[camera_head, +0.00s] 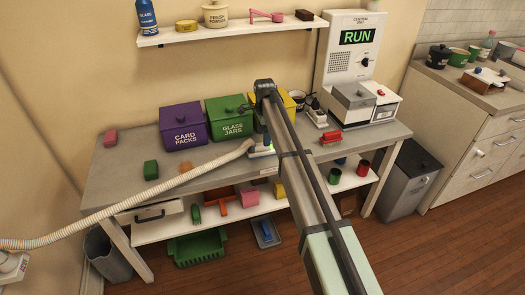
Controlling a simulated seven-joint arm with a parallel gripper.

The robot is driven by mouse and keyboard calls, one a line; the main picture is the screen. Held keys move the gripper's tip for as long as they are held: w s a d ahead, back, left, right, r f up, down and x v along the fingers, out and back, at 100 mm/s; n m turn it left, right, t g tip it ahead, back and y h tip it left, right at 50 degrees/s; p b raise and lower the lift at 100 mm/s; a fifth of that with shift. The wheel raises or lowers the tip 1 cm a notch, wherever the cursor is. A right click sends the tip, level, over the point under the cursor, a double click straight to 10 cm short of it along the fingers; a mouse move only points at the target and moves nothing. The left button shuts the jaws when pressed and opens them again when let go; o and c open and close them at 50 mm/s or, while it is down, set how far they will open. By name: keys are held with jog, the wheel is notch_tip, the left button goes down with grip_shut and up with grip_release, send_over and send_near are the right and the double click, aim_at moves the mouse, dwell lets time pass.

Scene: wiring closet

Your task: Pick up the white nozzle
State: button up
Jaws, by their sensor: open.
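A white ribbed hose (150,193) runs from the lower left up onto the grey workbench (125,165). Its pale tapered end, which looks like the white nozzle (246,147), lies near the middle of the bench front. My arm reaches over the bench and bends down there. My gripper (262,146) is small in the view and partly hidden by my own arm. It is open, close to the right of the nozzle end. I cannot tell whether it touches the nozzle.
A purple bin (183,128), a green bin (228,118) and a partly hidden yellow bin (290,103) stand behind. A green block (150,170) lies left, a red block (331,137) right. A white machine (362,100) stands at the right end. A shelf (230,30) hangs above.

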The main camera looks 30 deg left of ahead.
jog(key=shift+w+f, duration=0.2)
jog(key=shift+f, duration=1.7)
jog(key=shift+w+f, duration=0.2)
jog(key=shift+f, duration=1.7)
jog(key=shift+a, duration=0.1)
jog(key=c, duration=1.3)
jog(key=shift+o, duration=0.2)
jog(key=shift+r, duration=0.1)
notch_tip(320, 180, up, 10)
jog(key=shift+f, duration=0.1)
